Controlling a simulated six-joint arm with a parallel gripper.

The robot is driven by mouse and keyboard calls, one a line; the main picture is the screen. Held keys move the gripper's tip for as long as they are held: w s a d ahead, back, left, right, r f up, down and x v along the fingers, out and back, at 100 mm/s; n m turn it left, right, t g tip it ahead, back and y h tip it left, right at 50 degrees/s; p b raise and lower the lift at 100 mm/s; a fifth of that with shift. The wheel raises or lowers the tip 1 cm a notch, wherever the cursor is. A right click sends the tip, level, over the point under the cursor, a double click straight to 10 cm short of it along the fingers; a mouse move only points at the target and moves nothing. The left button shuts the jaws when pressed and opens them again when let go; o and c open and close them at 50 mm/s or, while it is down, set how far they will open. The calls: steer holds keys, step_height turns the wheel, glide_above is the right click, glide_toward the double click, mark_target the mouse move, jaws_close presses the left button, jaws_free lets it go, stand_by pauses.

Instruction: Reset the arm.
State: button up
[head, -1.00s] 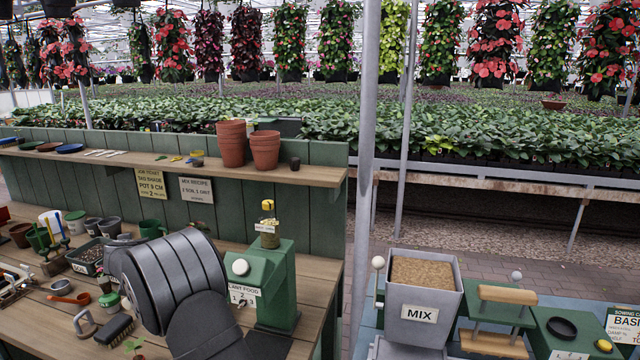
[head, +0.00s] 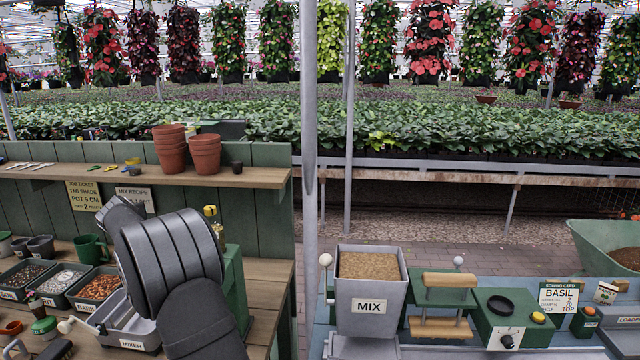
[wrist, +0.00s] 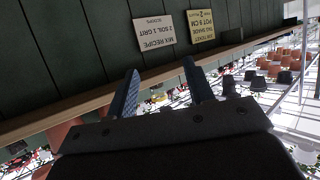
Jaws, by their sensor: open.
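My arm's dark grey links (head: 175,265) rise in front of the left bench in the head view. My gripper cannot be made out there. In the wrist view my gripper (wrist: 165,88) shows its two blue-grey fingers well apart, with nothing between them. The wrist picture is upside down. Beyond the fingers are the green back boards with the mix recipe sign (wrist: 153,33) and the job ticket sign (wrist: 208,29). The gripper touches nothing that I can see.
Terracotta pots (head: 205,155) stand on the shelf. A grey pole (head: 309,120) rises left of the mix hopper (head: 370,300). A green wheelbarrow (head: 607,250) is at right.

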steer(key=w+d+r+m+h, duration=0.1)
steer(key=w+d+r, duration=0.3)
steer(key=d, duration=0.3)
steer(key=w+d+r+m+t+h, duration=0.1)
steer(key=w+d+r, duration=0.3)
steer(key=d, duration=0.4)
steer(key=w+d+r+m+t+h, duration=0.1)
steer(key=w+d+r, duration=0.3)
steer(key=w+d, duration=0.2)
steer(key=shift+w+d+r, duration=0.25)
steer(key=shift+d+r, duration=0.05)
steer(key=shift+d, duration=0.7)
